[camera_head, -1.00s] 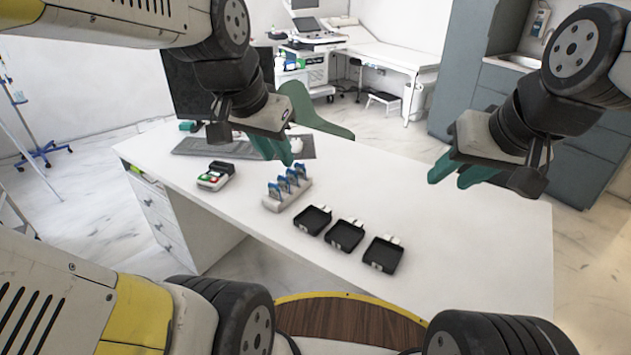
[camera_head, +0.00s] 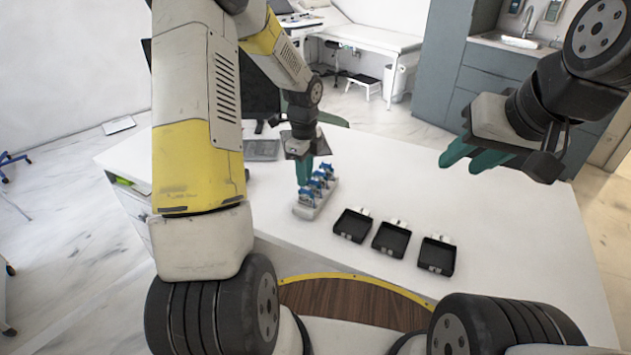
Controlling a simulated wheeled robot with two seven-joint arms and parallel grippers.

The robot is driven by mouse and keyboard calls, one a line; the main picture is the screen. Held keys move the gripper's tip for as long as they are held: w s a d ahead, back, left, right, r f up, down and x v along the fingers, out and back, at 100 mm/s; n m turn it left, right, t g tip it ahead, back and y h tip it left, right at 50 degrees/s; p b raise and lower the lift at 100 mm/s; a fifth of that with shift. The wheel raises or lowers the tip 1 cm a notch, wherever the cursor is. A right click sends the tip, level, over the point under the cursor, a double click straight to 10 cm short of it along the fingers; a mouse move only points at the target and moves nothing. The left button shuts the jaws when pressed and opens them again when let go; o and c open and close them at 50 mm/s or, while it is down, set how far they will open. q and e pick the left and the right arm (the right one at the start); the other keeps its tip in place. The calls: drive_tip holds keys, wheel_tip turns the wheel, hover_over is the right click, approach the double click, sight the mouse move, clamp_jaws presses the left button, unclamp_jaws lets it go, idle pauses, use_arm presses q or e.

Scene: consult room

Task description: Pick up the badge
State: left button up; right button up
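Several blue badges (camera_head: 318,186) stand upright in a white rack (camera_head: 309,212) on the white desk. My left gripper (camera_head: 303,182) points down at the far-left side of the rack, its teal fingertips close beside the badges. The fingers overlap in this view, so I cannot tell whether they are open, or whether they touch a badge. My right gripper (camera_head: 467,164) hangs above the right part of the desk, away from the rack, with its teal fingers apart and nothing between them.
Three black trays (camera_head: 352,226), (camera_head: 391,239), (camera_head: 437,256) sit in a row right of the rack on the desk (camera_head: 500,225). A monitor and keyboard (camera_head: 262,150) are partly hidden behind my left arm. The desk's right part is clear.

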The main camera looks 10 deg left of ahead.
sight(306, 188)
use_arm(q)
wheel_tip(306, 188, down, 7)
drive_tip(key=shift+r, duration=0.1)
clamp_jaws()
